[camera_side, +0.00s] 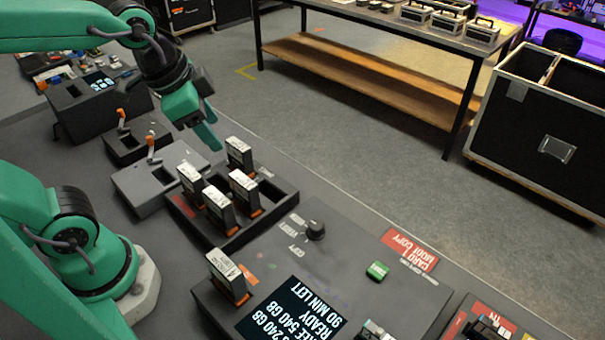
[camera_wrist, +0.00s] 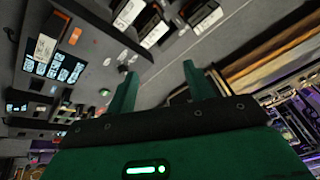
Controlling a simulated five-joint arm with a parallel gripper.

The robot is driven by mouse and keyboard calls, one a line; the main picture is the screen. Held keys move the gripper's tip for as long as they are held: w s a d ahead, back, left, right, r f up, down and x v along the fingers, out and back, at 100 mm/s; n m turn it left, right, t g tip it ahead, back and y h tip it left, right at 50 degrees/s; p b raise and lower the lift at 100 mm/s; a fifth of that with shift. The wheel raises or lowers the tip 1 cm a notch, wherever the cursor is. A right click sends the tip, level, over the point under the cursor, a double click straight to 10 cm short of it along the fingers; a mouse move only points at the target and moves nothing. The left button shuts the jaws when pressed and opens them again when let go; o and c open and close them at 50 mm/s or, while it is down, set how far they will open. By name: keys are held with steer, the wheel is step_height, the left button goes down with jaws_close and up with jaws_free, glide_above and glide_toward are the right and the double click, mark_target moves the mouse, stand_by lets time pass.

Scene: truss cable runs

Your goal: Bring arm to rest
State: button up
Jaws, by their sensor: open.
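My gripper (camera_side: 205,127) is in the upper left of the side view, above the far end of a black tray (camera_side: 232,240). Its green fingers point down and are empty. In the wrist view the two fingers of my gripper (camera_wrist: 160,80) stand apart with nothing between them. Several black-and-silver cards with orange bases stand upright in the tray, one of them a card (camera_side: 240,155) at its far corner. Another card (camera_side: 228,275) stands in the copy station (camera_side: 330,255), apart from my gripper.
The station has a dark knob (camera_side: 315,230), a green button (camera_side: 377,270) and a lit screen (camera_side: 290,318). Grey boxes with orange levers (camera_side: 151,148) stand left of the tray. A workbench (camera_side: 400,25) and a black case (camera_side: 545,130) stand beyond open floor.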

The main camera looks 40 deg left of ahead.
steer(key=s+a+n, duration=0.1)
steer(key=n, duration=0.1)
steer(key=s+a+n, duration=0.1)
steer(key=n, duration=0.1)
steer(key=s+a+n+t, duration=0.1)
steer(key=n, duration=0.1)
steer(key=shift+s+a+y, duration=0.1)
steer(key=shift+s+y, duration=0.2)
steer(key=shift+s, duration=0.05)
